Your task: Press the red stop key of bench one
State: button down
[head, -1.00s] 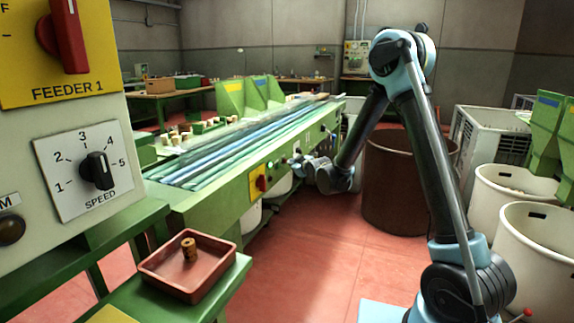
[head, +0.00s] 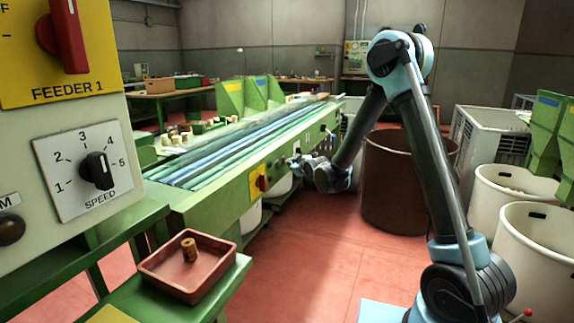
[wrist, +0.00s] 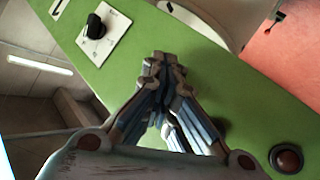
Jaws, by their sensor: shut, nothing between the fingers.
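Bench one is the long green bench (head: 222,199), running away from me at the left of centre. My gripper (head: 291,161) is at its front panel, small in the head view. In the wrist view my gripper (wrist: 156,62) has its fingers together and empty, in front of the green panel (wrist: 255,110). A dark red round button in a black ring (wrist: 287,159), which looks like the stop key, is at the lower right, apart from the fingertips. I cannot tell whether the fingertips touch the panel. The fingers hide part of it.
A black knob on a white plate (wrist: 95,27) is on the panel. A red switch on a yellow plate (head: 261,184) is nearer me on the bench. A brown bin (head: 390,205) stands right of my gripper. Red floor is open between bench and bin.

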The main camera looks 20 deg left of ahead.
jog(key=shift+d, duration=0.85)
jog(key=shift+s+d, duration=0.15)
jog(key=shift+d, duration=1.1)
jog(key=shift+s+d, duration=0.1)
jog(key=shift+d, duration=1.15)
